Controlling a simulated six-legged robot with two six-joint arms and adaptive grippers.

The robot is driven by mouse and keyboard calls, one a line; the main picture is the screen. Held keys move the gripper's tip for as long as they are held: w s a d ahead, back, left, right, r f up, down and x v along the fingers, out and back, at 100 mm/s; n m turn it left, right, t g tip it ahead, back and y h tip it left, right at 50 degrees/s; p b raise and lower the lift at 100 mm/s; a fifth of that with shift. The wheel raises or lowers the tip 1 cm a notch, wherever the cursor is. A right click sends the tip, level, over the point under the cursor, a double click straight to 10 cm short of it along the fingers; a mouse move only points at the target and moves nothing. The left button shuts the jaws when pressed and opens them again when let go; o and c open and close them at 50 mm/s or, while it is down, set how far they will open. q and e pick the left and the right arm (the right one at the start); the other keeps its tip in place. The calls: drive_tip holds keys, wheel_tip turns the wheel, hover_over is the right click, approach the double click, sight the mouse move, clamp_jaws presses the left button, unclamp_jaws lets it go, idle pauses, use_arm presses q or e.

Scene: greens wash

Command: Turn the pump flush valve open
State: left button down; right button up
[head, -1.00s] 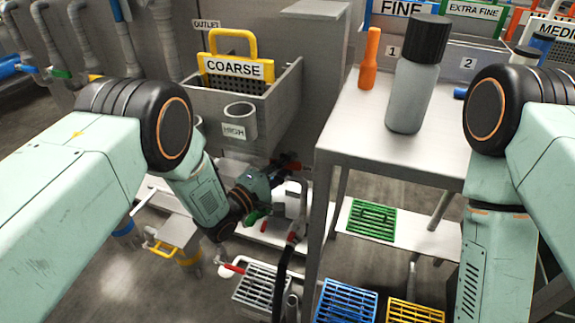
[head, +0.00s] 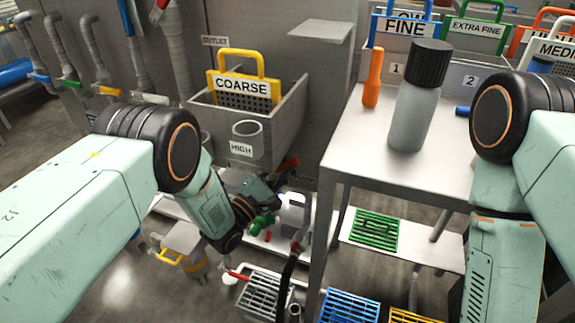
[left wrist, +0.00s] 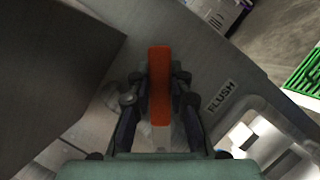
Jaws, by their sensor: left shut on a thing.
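The flush valve shows as an orange-red lever handle (left wrist: 159,85) in the left wrist view, beside a FLUSH label (left wrist: 221,96). My left gripper (left wrist: 160,92) is shut on this handle, with one finger on each side of it. In the head view the red handle (head: 288,163) sticks up at the left gripper (head: 276,182), low beside the grey tank and left of the table. The valve body is mostly hidden there by the gripper. My right arm comes in at the right, but its gripper is out of view.
The tank (head: 290,120) with a COARSE screen (head: 243,86) rises above. Grates (head: 265,292) lie below.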

use_arm(q)
drive_tip(key=c, duration=1.2)
unclamp_jaws()
drive_tip(key=v, duration=1.2)
drive_tip(key=shift+s, duration=0.1)
